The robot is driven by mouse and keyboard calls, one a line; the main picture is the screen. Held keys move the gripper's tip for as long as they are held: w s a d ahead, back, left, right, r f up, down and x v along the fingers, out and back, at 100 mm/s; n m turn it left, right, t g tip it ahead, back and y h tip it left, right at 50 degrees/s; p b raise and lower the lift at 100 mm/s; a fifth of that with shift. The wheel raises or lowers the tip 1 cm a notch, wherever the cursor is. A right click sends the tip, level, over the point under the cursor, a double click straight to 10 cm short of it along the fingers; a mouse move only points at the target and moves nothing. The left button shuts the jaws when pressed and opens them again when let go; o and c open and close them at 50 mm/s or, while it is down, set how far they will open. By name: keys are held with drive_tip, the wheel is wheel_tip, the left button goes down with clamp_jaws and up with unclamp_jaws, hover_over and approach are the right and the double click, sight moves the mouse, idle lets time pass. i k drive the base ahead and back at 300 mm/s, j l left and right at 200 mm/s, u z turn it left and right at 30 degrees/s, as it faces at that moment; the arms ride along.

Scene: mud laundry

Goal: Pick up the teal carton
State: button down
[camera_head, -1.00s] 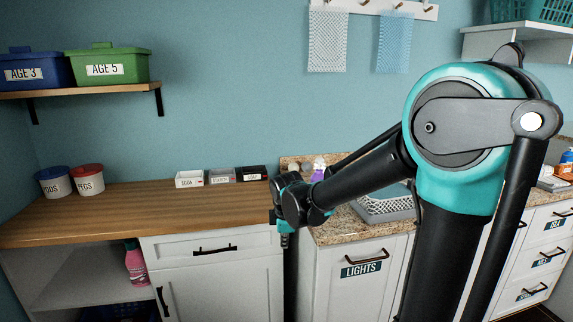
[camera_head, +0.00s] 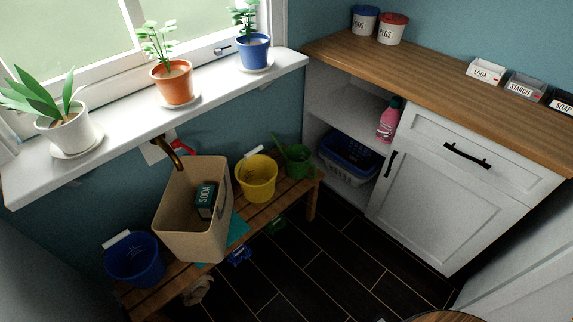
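A teal carton (camera_head: 205,199) with a white label reading SODA is inside a tall beige bin (camera_head: 183,235). The bin stands on a low slatted wooden bench (camera_head: 270,208) under the window sill. The bin's walls surround the carton, and its lower part is hard to make out. My gripper is not in view now, so its state and its distance from the carton do not show.
A blue bucket (camera_head: 134,262) and a yellow bucket (camera_head: 256,178) stand either side of the bin, with a green watering can (camera_head: 293,160) further right. A brass tap (camera_head: 170,150) projects above the bin.

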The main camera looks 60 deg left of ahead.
sight(207, 195)
drive_tip(key=u, duration=1.35)
drive_tip(key=j+u, duration=0.15)
drive_tip(key=u, duration=0.25)
drive_tip(key=i+j+u, duration=0.1)
drive_tip(key=u, duration=0.3)
drive_tip(key=j+u, duration=0.2)
drive_tip(key=u, duration=0.2)
drive_tip(key=i+j+u, duration=0.1)
drive_tip(key=u, duration=0.3)
drive_tip(key=z, duration=2.2)
drive_tip(key=l+u, duration=0.1)
drive_tip(key=u, duration=0.4)
drive_tip(key=k+u, duration=0.1)
drive_tip(key=u, duration=0.9)
drive_tip(key=k+u, duration=0.15)
drive_tip(key=u, duration=0.3)
drive_tip(key=k+j+u, duration=0.15)
drive_tip(key=k, duration=0.35)
